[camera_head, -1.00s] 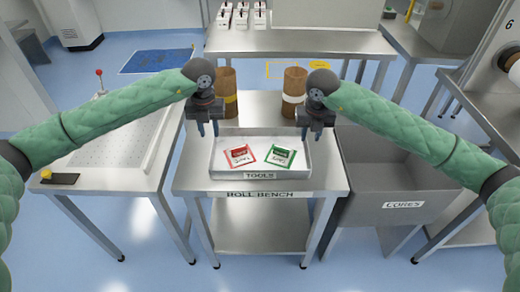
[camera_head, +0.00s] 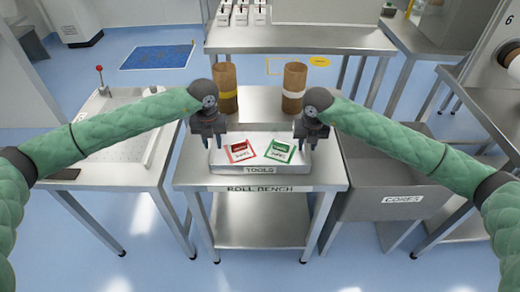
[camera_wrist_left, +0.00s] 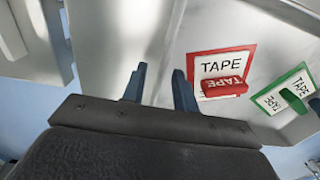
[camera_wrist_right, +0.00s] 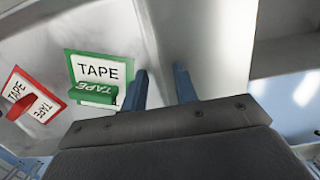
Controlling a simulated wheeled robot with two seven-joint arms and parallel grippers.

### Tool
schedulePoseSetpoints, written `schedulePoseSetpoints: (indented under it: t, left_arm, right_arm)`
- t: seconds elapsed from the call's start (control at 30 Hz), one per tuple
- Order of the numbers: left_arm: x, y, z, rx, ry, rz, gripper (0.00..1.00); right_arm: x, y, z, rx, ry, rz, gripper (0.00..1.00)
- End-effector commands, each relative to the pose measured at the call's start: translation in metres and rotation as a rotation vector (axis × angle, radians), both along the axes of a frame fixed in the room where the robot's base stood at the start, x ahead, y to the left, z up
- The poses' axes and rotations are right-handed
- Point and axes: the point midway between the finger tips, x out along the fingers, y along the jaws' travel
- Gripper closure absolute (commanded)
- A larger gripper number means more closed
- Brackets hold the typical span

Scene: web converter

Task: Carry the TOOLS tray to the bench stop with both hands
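The TOOLS tray (camera_head: 292,171) is a shallow grey metal tray lying flat on the roll bench (camera_head: 330,178), with its label at the front. Inside lie a red TAPE packet (camera_head: 240,151) and a green TAPE packet (camera_head: 280,151). My left gripper (camera_head: 208,143) is at the tray's left end; in the left wrist view its fingers (camera_wrist_left: 159,90) are apart on either side of the side wall. My right gripper (camera_head: 312,138) is at the right end; its fingers (camera_wrist_right: 162,90) are likewise apart around the wall. I cannot pick out the bench stop.
A CORES bin (camera_head: 400,190) is at the right. A table with a red-knobbed lever (camera_head: 101,82) is at the left. Bench top in front of the tray is clear.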

Motion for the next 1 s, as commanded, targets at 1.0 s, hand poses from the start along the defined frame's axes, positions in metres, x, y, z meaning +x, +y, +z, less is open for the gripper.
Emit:
schedulePoseSetpoints:
  t: [1.0]
  left_arm:
    - [0.0001, 0.0003, -0.0011, 0.0, -0.001, 0.0, 1.0]
  right_arm:
    - [0.0004, -0.0005, -0.0014, -0.001, 0.0, 0.0, 1.0]
